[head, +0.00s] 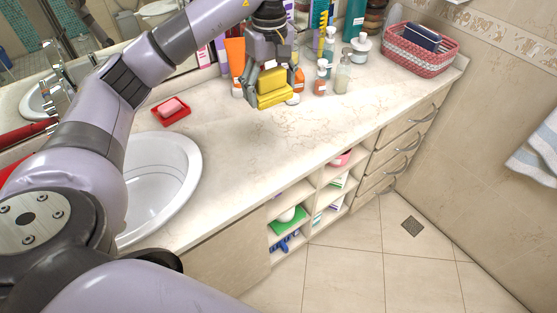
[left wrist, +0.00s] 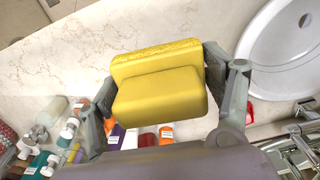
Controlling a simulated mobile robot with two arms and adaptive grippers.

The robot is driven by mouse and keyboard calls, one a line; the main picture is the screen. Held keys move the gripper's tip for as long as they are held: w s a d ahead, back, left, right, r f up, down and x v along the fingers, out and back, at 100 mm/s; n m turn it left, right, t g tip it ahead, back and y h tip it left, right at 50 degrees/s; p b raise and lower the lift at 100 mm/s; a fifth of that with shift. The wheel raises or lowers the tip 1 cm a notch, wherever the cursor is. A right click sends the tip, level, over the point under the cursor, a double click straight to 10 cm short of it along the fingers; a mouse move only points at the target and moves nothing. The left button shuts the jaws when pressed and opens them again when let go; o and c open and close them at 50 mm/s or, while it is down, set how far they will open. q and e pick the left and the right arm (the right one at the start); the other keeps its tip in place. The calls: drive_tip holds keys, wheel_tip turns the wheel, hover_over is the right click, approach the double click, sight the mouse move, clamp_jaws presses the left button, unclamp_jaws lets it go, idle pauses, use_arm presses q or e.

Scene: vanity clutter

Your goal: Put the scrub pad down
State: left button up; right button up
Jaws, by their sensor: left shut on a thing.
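The scrub pad (head: 273,97) is a yellow block with a stepped shape; in the left wrist view (left wrist: 160,97) its far edge looks rough. My left gripper (head: 270,86) points down at the back of the counter, with its fingers on either side of the pad, shut on it. The fingers also show in the left wrist view (left wrist: 165,95). The pad is at or just above the countertop (head: 230,150); I cannot tell if it touches. My right gripper is not in view.
Orange bottles and pump bottles (head: 343,75) stand close around the gripper. A red soap dish (head: 171,111) with pink soap and the sink (head: 160,180) lie to the left. A pink basket (head: 420,52) is at the far right. The counter's front is clear.

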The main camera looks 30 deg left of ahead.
use_arm(q)
drive_tip(key=shift+a+f+n, duration=0.5)
drive_tip(key=shift+f, duration=0.2)
wheel_tip(320, 180, down, 6)
drive_tip(key=a, duration=0.1)
drive_tip(key=p, duration=0.2)
hover_over(269, 154)
wheel_tip(269, 154, down, 8)
drive_tip(key=shift+a+f, duration=0.1)
drive_tip(key=shift+f, duration=0.15)
wheel_tip(269, 154, down, 4)
drive_tip(key=shift+p, duration=0.85)
drive_tip(key=shift+f, duration=0.3)
drive_tip(key=o, duration=1)
drive_tip(key=shift+c, duration=0.2)
drive_tip(key=shift+o, duration=0.4)
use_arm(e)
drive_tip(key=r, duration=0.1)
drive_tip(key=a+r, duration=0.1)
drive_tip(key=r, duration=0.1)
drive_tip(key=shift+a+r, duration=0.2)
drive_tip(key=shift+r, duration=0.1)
